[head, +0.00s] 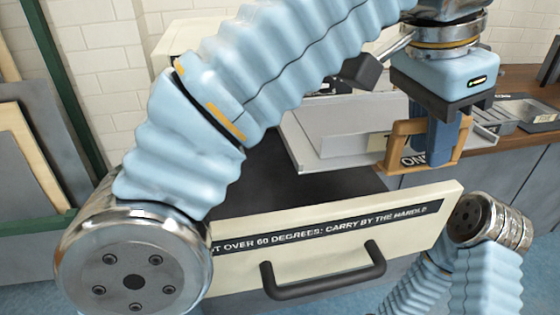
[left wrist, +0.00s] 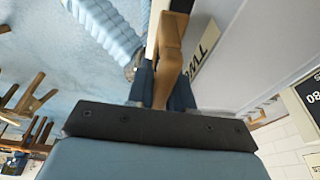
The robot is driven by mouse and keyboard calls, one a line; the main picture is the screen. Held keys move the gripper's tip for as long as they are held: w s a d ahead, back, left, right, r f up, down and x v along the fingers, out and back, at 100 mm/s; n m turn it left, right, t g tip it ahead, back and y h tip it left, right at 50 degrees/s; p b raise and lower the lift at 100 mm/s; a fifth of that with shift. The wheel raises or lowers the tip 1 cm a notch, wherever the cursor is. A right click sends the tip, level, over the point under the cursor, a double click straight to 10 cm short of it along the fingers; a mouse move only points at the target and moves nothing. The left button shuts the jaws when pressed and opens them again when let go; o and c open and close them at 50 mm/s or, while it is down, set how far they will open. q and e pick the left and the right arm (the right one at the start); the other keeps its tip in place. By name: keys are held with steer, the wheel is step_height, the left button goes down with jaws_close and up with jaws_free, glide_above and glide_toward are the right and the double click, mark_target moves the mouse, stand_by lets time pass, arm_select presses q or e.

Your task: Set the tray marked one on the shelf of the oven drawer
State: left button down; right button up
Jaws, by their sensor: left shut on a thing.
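The grey tray (head: 345,125) has a wooden handle (head: 397,150) with a label reading "ONE" beside it. My left gripper (head: 437,143) is shut on this handle. In the left wrist view the handle (left wrist: 170,50) sits between the fingers of my left gripper (left wrist: 163,92), with the grey tray on the right. The oven drawer (head: 430,212) is pulled open, with a cream front and a dark bar handle. The tray appears over the back right of the drawer; I cannot tell whether it touches anything. The shelf is not clearly visible in the dark interior. My right gripper is out of view.
A wooden counter (head: 515,80) with grey trays (head: 525,112) on it stands at the right. Boards (head: 30,150) lean in a green frame at the left. My left arm covers much of the drawer's left side. My right arm is at the lower right, near the drawer front.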

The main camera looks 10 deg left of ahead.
mark_target(306, 172)
arm_select(q)
steer(key=s+a+b, duration=0.3)
steer(key=s+a, duration=0.7)
steer(key=a, duration=0.4)
steer(key=shift+t, duration=0.3)
steer(key=w+f, duration=0.1)
steer(key=w, duration=0.1)
steer(key=w+f, duration=0.1)
steer(key=w, duration=0.1)
steer(key=w+f, duration=0.1)
steer(key=w, duration=0.2)
steer(key=shift+d+f, duration=0.15)
steer(key=shift+f, duration=0.15)
steer(key=w+f+b, duration=0.1)
steer(key=w+f, duration=0.3)
steer(key=shift+w+f+b, duration=0.1)
steer(key=shift+f+b, duration=0.1)
steer(key=shift+b, duration=0.1)
steer(key=f, duration=0.1)
steer(key=w+f+b, duration=0.1)
steer(key=f, duration=0.3)
steer(key=shift+w, duration=0.25)
steer(key=shift+r, duration=0.1)
